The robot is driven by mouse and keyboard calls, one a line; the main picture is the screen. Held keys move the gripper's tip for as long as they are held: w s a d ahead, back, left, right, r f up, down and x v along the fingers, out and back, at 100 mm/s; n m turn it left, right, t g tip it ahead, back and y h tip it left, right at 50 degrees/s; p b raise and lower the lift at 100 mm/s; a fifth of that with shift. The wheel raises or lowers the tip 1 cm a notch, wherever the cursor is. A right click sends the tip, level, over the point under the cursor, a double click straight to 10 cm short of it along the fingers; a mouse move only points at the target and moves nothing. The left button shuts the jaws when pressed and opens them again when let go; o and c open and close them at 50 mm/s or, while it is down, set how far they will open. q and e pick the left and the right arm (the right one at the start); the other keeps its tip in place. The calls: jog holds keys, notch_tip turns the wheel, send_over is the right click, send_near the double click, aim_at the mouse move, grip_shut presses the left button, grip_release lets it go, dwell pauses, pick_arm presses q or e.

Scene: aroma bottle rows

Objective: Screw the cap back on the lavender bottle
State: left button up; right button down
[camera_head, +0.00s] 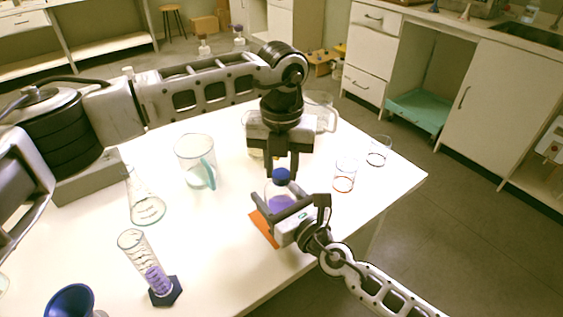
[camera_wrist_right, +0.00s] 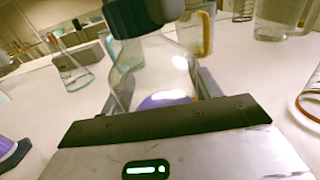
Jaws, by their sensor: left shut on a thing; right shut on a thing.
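The lavender bottle (camera_head: 281,203) is a clear conical flask with purple liquid low inside. It stands upright near the table's front right, and it also shows in the right wrist view (camera_wrist_right: 150,72). My right gripper (camera_head: 283,206) is shut around its body from the front right. The blue cap (camera_head: 281,175) sits at the top of the bottle's neck, and looks dark teal in the right wrist view (camera_wrist_right: 143,14). My left gripper (camera_head: 282,170) points straight down from above and is shut on the cap. How far the cap is threaded cannot be told.
An orange mat (camera_head: 262,230) lies by the bottle. A pitcher (camera_head: 193,158) and a conical flask (camera_head: 146,208) stand left. A graduated cylinder (camera_head: 150,262) and blue funnel (camera_head: 70,300) are front left. Beakers (camera_head: 344,176) (camera_head: 378,152) stand right, near the table's edge.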

pick_arm(q)
jog(key=m, duration=0.6)
jog(key=shift+d, duration=0.15)
jog(key=m, duration=0.5)
jog(key=shift+s+m, duration=0.15)
jog(key=shift+m, duration=0.15)
jog(key=m, duration=0.5)
jog(key=shift+s, duration=0.1)
jog(key=m, duration=0.5)
jog(key=shift+s, duration=0.15)
jog(key=m, duration=1)
jog(key=shift+s, duration=0.1)
jog(key=m, duration=0.5)
jog(key=shift+a, duration=0.25)
jog(key=m, duration=0.5)
jog(key=shift+a+m, duration=0.1)
jog(key=shift+m, duration=0.2)
